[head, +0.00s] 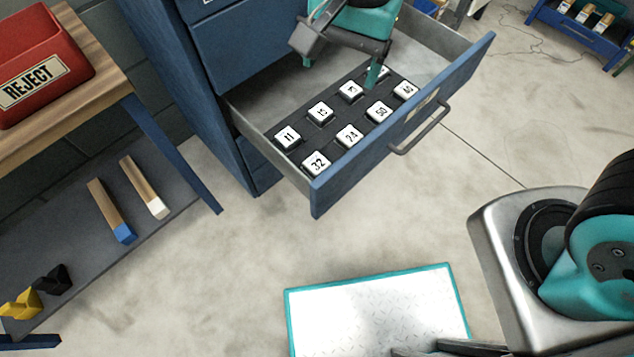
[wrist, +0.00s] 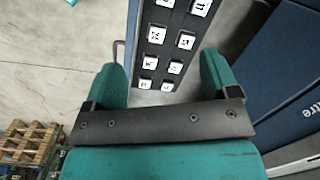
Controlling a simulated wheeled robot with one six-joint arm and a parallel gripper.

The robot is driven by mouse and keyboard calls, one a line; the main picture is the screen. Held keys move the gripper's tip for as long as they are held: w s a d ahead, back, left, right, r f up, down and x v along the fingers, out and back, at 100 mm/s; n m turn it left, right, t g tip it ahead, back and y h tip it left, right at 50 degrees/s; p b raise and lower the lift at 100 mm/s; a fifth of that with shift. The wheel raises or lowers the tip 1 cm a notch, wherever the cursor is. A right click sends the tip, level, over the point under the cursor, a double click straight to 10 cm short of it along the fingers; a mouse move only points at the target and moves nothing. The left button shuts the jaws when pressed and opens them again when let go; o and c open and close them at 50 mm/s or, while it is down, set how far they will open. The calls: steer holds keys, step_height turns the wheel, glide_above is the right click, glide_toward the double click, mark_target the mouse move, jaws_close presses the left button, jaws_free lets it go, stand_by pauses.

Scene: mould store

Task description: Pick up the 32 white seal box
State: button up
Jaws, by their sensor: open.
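The 32 white seal box (head: 317,162) is a small white-topped box at the lower left end of the front row in the open drawer. In the wrist view a box at the top edge (wrist: 165,3) appears to be it, partly cut off. My gripper (head: 340,68) is open and empty above the far right part of the drawer, up and right of the 32 box and well apart from it. Its two fingers also show in the wrist view (wrist: 162,72), with other boxes visible beyond and between them.
Several similar boxes, such as 24 (head: 348,136) and 11 (head: 287,138), sit close around it in a black tray. The blue drawer front (head: 400,130) with its handle (head: 420,130) stands beside them. A wooden bench (head: 100,85) with a red REJECT bin (head: 40,60) is left.

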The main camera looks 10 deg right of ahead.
steer(key=w+a+f+m+h+b, duration=0.1)
steer(key=a+f+m+b, duration=0.1)
steer(key=f, duration=0.4)
steer(key=w+a+f+m+b, duration=0.1)
steer(key=w+f+m+b, duration=0.15)
steer(key=f, duration=0.45)
steer(key=b, duration=0.4)
glide_above(317, 163)
steer(key=shift+m, duration=0.25)
steer(key=f, duration=1)
steer(key=shift+w+f, duration=0.2)
steer(key=shift+f, duration=0.1)
steer(key=shift+s+f+b, duration=0.15)
steer(key=shift+f+b, duration=1)
steer(key=shift+f, duration=2)
steer(key=shift+r, duration=0.1)
steer(key=c, duration=1)
